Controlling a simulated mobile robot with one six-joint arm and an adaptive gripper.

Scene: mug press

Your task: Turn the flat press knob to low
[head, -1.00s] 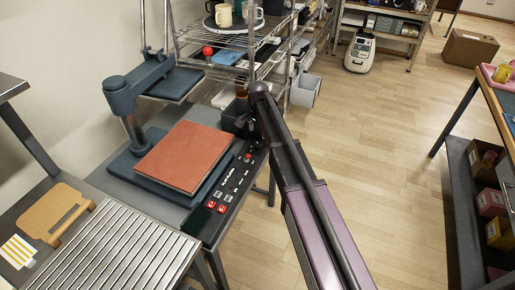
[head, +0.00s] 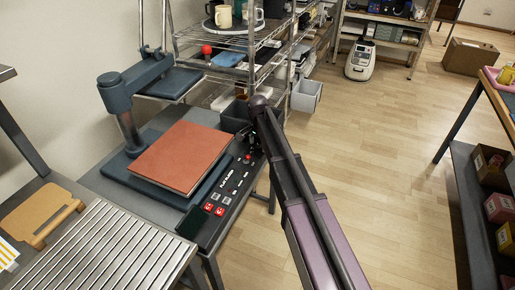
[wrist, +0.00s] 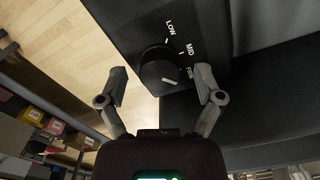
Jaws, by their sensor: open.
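The flat press (head: 120,94) stands on the bench at the left in the head view, with a brown-red pad on its base. Its control panel (head: 222,196) runs along the right side. In the wrist view the black knob (wrist: 159,68) sits on a dark panel beside the labels LOW, MID and a third, partly hidden word. The knob's pale mark points down and right, toward the third label. My gripper (wrist: 163,78) is open, with one finger on each side of the knob. I cannot tell whether the fingers touch it. In the head view my arm hides the gripper.
A wire shelf (head: 235,70) with mugs stands behind the press. A ridged metal surface (head: 105,262) and a tan board (head: 40,212) lie at the front left. A table (head: 500,92) with bins below stands at the right. Open floor (head: 385,150) lies between.

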